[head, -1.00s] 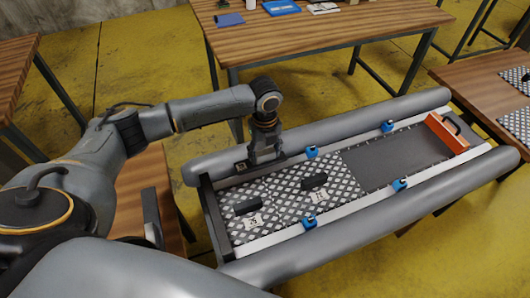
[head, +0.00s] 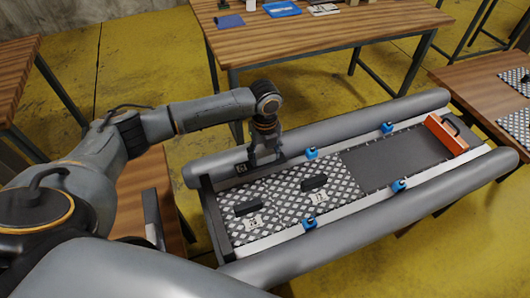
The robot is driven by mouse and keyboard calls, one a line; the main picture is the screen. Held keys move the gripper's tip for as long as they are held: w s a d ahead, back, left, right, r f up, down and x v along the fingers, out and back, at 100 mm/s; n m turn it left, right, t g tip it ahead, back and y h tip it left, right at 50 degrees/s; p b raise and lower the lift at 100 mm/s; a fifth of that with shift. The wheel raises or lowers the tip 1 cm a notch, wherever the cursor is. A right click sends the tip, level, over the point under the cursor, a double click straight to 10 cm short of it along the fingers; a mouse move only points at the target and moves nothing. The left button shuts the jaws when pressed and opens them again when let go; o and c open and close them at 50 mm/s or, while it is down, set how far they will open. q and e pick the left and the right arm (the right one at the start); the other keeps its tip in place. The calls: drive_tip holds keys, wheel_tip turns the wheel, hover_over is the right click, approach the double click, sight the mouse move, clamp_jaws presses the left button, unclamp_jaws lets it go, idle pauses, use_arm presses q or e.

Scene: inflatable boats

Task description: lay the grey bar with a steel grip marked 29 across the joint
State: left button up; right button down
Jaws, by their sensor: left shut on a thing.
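My left gripper (head: 263,156) is at the far left part of the boat, by the inner side of the far tube. It is shut on a dark grey bar (head: 241,170) with a small pale mark near its left end. The mark is too small to read, and the gripper hides the bar's grip. The bar lies lengthwise along the far edge of the floor plates; I cannot tell whether it touches them. Two chequered floor plates (head: 286,219) with dark handles and white labels lie side by side in the boat. My right gripper is out of view.
Grey tubes (head: 376,215) flank the floor. Several blue clamps (head: 387,127) sit along the side rails. A dark bare floor section (head: 400,150) lies right of the plates, before an orange block (head: 446,136). Wooden tables (head: 330,35) stand behind and at the right.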

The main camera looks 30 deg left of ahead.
sight(265, 160)
use_arm(q)
drive_tip(key=shift+f, duration=0.1)
idle(0.6)
drive_tip(key=shift+f, duration=1.4)
drive_tip(key=shift+f+b, duration=0.7)
drive_tip(key=shift+f, duration=0.7)
idle(0.3)
drive_tip(key=o, duration=1.3)
drive_tip(key=shift+r, duration=0.1)
